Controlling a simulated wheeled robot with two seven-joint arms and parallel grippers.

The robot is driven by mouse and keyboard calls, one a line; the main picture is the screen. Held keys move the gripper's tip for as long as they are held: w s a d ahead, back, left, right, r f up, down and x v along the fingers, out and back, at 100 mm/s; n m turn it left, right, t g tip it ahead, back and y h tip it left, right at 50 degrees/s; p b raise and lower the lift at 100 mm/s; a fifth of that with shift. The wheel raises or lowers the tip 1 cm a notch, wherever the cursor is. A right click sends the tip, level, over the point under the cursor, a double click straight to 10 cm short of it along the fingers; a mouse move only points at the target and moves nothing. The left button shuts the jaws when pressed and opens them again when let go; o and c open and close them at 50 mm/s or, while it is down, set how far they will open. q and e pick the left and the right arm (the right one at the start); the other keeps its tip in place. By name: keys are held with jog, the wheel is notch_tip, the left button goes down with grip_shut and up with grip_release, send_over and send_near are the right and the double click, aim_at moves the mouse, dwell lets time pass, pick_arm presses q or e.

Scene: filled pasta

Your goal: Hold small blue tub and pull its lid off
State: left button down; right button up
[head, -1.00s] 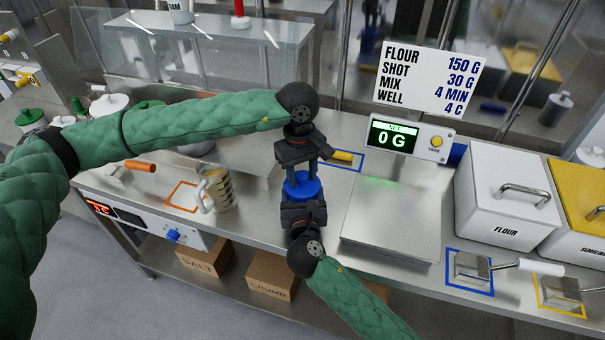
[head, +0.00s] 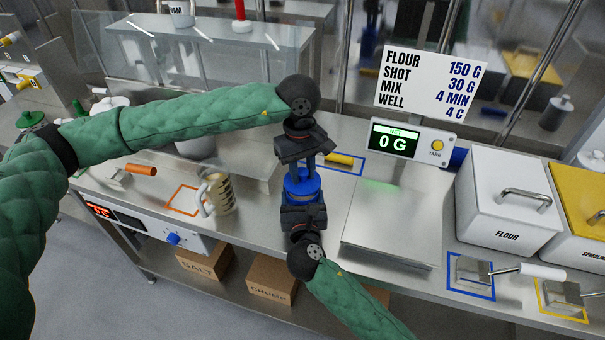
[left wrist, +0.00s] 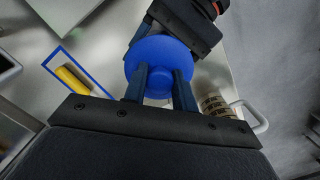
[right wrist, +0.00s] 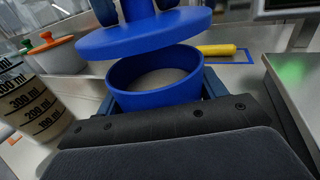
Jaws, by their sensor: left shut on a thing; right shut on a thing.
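The small blue tub (right wrist: 150,92) is held upright by my right gripper (right wrist: 158,100), whose fingers are shut on its sides. A pale grey content shows inside it. The round blue lid (right wrist: 140,38) is above the tub, apart from it and slightly tilted, with a gap between lid and rim. My left gripper (left wrist: 162,84) is shut on the lid's knob; the lid (left wrist: 160,54) hides the tub in the left wrist view. In the head view, the left gripper (head: 303,163) is directly above the right gripper (head: 303,207), with the blue lid and tub between them.
The scale (head: 393,236) reads 0 G, just right of the grippers. A measuring jug (head: 218,192) stands to the left. A yellow-handled tool (head: 342,160) lies in a blue outline behind. The flour bin (head: 508,196) is farther right.

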pick_arm(q)
jog(key=shift+r, duration=1.45)
pick_arm(e)
jog(key=shift+f, duration=0.45)
jog(key=o, duration=0.8)
jog(key=shift+d, duration=0.1)
pick_arm(q)
jog(key=shift+w+d, duration=0.1)
pick_arm(e)
jog(key=o, duration=0.5)
jog(key=shift+r, duration=0.1)
jog(key=shift+c, duration=0.2)
jog(key=shift+w, duration=0.1)
jog(key=shift+r, duration=0.1)
